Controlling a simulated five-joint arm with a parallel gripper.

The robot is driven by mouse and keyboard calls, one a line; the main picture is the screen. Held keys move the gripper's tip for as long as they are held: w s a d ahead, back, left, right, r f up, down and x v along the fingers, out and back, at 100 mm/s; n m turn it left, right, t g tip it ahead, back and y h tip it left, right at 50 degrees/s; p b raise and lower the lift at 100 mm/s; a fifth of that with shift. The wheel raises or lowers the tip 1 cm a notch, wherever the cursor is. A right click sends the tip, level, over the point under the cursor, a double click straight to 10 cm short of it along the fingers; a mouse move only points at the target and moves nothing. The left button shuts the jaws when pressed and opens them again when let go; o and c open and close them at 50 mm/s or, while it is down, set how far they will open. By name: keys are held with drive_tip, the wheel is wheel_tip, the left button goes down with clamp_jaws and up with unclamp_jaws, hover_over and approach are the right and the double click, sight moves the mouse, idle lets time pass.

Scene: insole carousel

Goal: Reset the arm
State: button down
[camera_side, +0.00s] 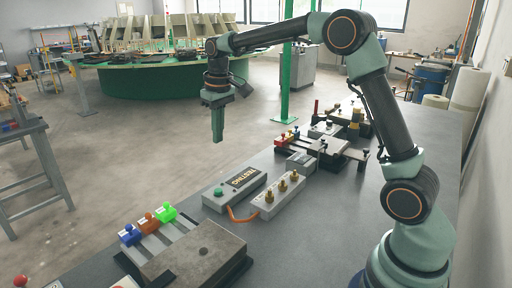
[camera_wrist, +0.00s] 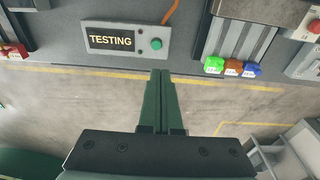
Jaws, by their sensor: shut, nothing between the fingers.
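My arm stands at the right end of the grey workbench (camera_side: 330,215) and reaches up and over to the left. My gripper (camera_side: 217,138) hangs pointing down, in the air beyond the bench's far edge, above the floor. Its green fingers are together with nothing between them. In the wrist view the shut fingers of the gripper (camera_wrist: 160,75) point toward the bench edge, below the testing box (camera_wrist: 125,41). No object is held.
On the bench are the testing box (camera_side: 234,189) with a green button, a block with brass terminals (camera_side: 276,196), blue, orange and green connectors (camera_side: 148,222) beside a grey fixture (camera_side: 195,258), and another fixture (camera_side: 330,148) farther back. A green carousel (camera_side: 165,80) stands behind. Open floor lies between.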

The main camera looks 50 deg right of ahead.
drive_tip(key=s+a+r+t, duration=0.2)
drive_tip(key=s+r, duration=0.4)
drive_tip(key=s, duration=0.4)
drive_tip(key=s+a+f+t, duration=0.2)
drive_tip(key=s+f, duration=0.1)
drive_tip(key=s, duration=0.8)
drive_tip(key=shift+f, duration=0.35)
drive_tip(key=shift+s, duration=0.1)
idle(1.0)
